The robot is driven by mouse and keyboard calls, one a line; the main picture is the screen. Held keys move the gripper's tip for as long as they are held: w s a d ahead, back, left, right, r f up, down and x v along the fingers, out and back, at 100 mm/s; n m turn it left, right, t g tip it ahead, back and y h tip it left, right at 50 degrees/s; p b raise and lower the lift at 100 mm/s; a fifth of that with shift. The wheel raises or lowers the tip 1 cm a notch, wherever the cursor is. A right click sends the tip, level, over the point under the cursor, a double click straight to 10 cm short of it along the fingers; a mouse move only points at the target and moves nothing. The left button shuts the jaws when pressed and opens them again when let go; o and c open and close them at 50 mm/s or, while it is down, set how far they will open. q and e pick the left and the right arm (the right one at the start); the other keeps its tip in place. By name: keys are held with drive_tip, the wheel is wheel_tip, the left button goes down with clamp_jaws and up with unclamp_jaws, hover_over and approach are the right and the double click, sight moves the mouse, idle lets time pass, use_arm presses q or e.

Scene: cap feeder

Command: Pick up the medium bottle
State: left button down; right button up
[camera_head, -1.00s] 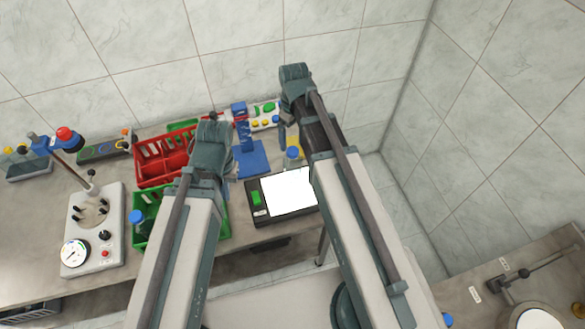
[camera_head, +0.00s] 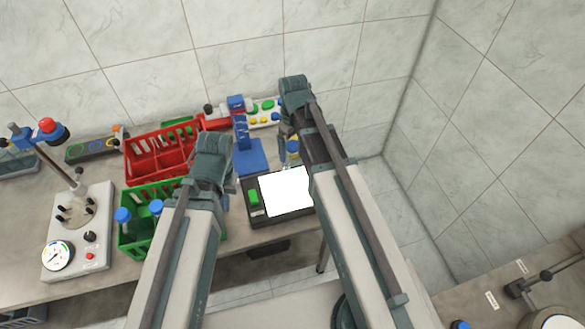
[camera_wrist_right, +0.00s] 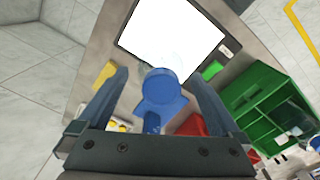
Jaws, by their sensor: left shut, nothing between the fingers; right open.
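A clear bottle with a blue cap (camera_head: 292,146) stands behind the white plate of the scale. Its blue cap (camera_wrist_right: 162,82) shows between the fingers in the right wrist view, with its clear body only faintly visible. My right gripper (camera_head: 287,133) is open over this bottle, with a finger on either side and visible gaps. My left gripper (camera_head: 232,183) is shut and empty, left of the scale, with its fingers partly hidden by its own wrist. Two more blue-capped bottles (camera_head: 122,215) stand in the green crate. I cannot tell the bottles' relative sizes.
The scale (camera_head: 287,191) lies between my arms. A blue stand (camera_head: 249,157) is behind it. A red crate (camera_head: 157,160) and the green crate (camera_head: 127,237) are left. A gauge device (camera_head: 75,243) is far left. A tiled wall bounds the back.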

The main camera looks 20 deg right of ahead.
sight(292, 165)
wheel_tip(292, 165, down, 5)
drive_tip(key=b, duration=0.5)
drive_tip(key=shift+a+f, duration=0.1)
drive_tip(key=shift+a, duration=0.05)
drive_tip(key=shift+c, duration=0.3)
clamp_jaws()
